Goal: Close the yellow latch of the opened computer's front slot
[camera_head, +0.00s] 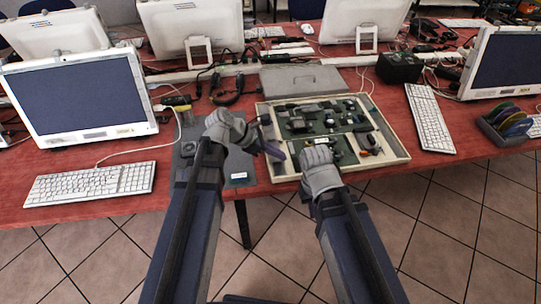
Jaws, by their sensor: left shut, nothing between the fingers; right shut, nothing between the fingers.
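The opened computer (400,153) is a shallow cream case with a green board and dark parts inside, lying flat on the red table. A small orange-yellow spot (376,151) shows beside a white part in its front right area. I cannot tell whether it is the latch, or make out the front slot.
A grey panel (300,80) lies behind the case. A dark flat slab (240,171) lies left of it, under my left arm. Keyboards (90,184) (430,118), monitors (80,95) and a disc rack (505,122) stand around. Cables lie behind. Bare table shows right of the case.

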